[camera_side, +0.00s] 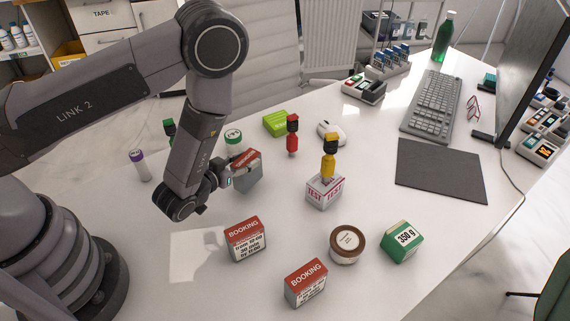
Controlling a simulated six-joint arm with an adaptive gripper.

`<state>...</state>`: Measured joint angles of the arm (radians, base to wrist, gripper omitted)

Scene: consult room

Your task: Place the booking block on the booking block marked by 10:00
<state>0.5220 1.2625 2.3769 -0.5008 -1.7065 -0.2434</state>
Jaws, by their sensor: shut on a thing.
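My gripper (228,182) is shut on a red-topped grey-sided block (248,174), which looks like a booking block. It is held behind the other two booking blocks, and its label is turned away from view. It looks slightly tilted; I cannot tell whether it touches the table. One booking block (246,240) stands in the front middle, with a red band and a white label of small printed times. Another booking block (306,283) stands nearer the front edge, to its right. The printed times are too small to read surely on either. The tops of both are bare.
A brown round jar (347,244) and a green 350 g box (402,242) stand right of the blocks. A TEST box (324,190) with a yellow bottle stands behind. A red bottle (292,136), green-lidded jar (233,142) and purple-capped vial (140,164) surround the gripper.

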